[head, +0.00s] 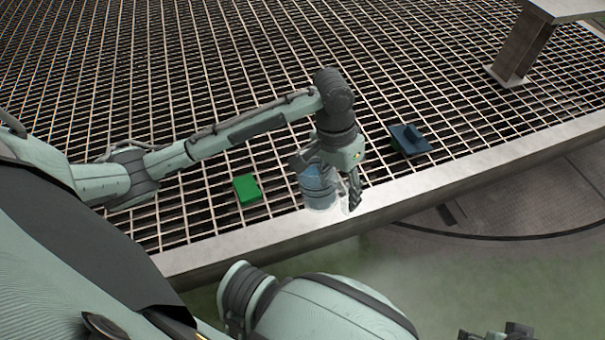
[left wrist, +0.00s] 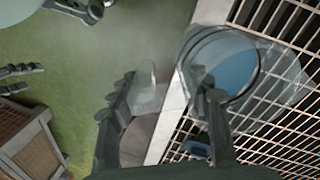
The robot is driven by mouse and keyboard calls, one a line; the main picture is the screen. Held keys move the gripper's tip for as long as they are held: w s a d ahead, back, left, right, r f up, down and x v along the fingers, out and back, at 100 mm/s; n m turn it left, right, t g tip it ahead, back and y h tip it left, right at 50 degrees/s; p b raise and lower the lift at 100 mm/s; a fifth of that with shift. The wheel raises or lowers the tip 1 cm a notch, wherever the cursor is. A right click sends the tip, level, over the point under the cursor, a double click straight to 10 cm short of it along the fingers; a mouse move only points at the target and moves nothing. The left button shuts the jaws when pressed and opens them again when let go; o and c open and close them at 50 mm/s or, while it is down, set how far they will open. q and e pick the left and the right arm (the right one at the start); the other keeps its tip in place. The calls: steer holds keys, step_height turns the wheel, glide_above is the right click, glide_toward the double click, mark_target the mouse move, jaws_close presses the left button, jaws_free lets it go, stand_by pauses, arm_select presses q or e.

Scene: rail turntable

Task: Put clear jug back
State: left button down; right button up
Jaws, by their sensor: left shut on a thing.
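The clear jug (head: 318,188) is see-through with something blue inside. In the head view it is at my left gripper (head: 338,190), over the grating near its front edge. In the left wrist view the jug (left wrist: 235,62) fills the upper right. A translucent part, seemingly its handle (left wrist: 148,92), shows between the fingers of my left gripper (left wrist: 168,95). This gripper is shut on the jug. I cannot tell whether the jug's base touches the grating. My right gripper (head: 498,332) shows only by dark fingertips at the bottom edge, set apart with nothing visible between them.
A green block (head: 247,188) lies on the grating left of the jug. A dark blue block-like thing (head: 409,140) lies to its right. A pale metal rail (head: 400,196) edges the grating. A grey post (head: 522,48) stands at the upper right. Much of the grating behind is clear.

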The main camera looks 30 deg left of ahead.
arm_select(q)
steer(key=s+a+f+m+y, duration=0.25)
steer(key=a+m, duration=0.25)
steer(key=a, duration=0.4)
steer(key=shift+t, duration=0.3)
steer(key=shift+w+a+f+b, duration=0.3)
steer(key=shift+w+f+b, duration=0.3)
steer(key=shift+w+f, duration=1.2)
steer(key=shift+w+a+f+b, duration=0.35)
steer(key=shift+w+f+b, duration=0.2)
steer(key=shift+w+f, duration=1.25)
steer(key=shift+w+a+f+b, duration=0.3)
steer(key=shift+w+f+b, duration=0.3)
steer(key=shift+w+f, duration=1.2)
steer(key=shift+w+r, duration=0.1)
arm_select(e)
step_height(320, 180, up, 8)
steer(key=a+t, duration=0.1)
steer(key=a, duration=0.1)
steer(key=shift+w+f+t, duration=0.2)
steer(key=shift+w+t, duration=0.05)
steer(key=shift+t, duration=0.15)
arm_select(q)
steer(key=c, duration=0.7)
jaws_free()
arm_select(e)
steer(key=shift+s+d, duration=0.1)
